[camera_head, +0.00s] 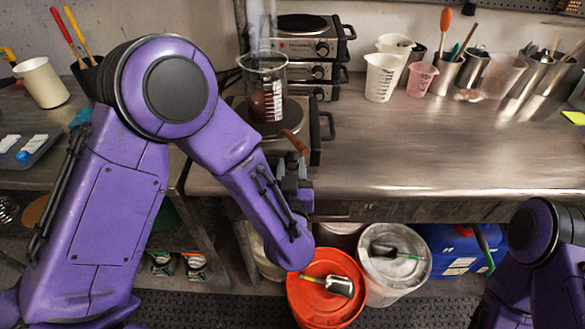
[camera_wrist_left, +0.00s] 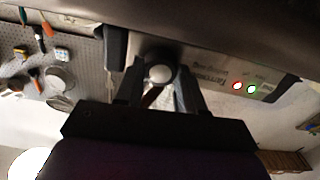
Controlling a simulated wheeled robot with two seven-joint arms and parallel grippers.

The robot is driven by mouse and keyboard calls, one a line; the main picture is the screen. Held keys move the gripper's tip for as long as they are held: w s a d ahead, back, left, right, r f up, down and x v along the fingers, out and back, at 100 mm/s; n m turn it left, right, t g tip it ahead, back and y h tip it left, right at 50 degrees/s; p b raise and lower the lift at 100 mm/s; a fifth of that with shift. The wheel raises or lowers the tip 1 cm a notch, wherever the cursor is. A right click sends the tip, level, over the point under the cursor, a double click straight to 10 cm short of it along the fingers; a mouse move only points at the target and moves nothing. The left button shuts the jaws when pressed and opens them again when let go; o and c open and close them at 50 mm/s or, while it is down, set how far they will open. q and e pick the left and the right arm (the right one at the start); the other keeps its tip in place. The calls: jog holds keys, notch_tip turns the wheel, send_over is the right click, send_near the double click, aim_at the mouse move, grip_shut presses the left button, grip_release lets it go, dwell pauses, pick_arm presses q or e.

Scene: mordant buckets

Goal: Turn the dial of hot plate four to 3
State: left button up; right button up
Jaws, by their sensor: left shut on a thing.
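My left gripper (camera_head: 302,166) is at the front face of the nearest hot plate (camera_head: 318,122), at the bench's front edge. Red and green lamps are lit on the same panel (camera_wrist_left: 215,75). The dial's pointer and scale cannot be read, and the head view hides the dial behind my gripper. My right gripper is out of view; only part of my right arm shows at the lower right.
A glass beaker (camera_head: 264,92) with dark red liquid stands on the nearest hot plate, vapour above it. More hot plates (camera_head: 305,45) are stacked behind. Beakers (camera_head: 382,78) and tool cups stand further right. An orange bucket (camera_head: 325,285) is below. The bench's right front is clear.

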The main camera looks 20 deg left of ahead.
pick_arm(q)
jog(key=n+b, duration=0.1)
jog(key=n, duration=0.2)
jog(key=shift+n, duration=0.4)
jog(key=shift+n+b, duration=0.3)
jog(key=shift+n, duration=1.2)
jog(key=o, duration=1)
jog(key=shift+o, duration=0.2)
jog(key=b+v, duration=0.1)
jog(key=v, duration=0.9)
jog(key=shift+s+b, duration=0.25)
jog(key=shift+b, duration=0.15)
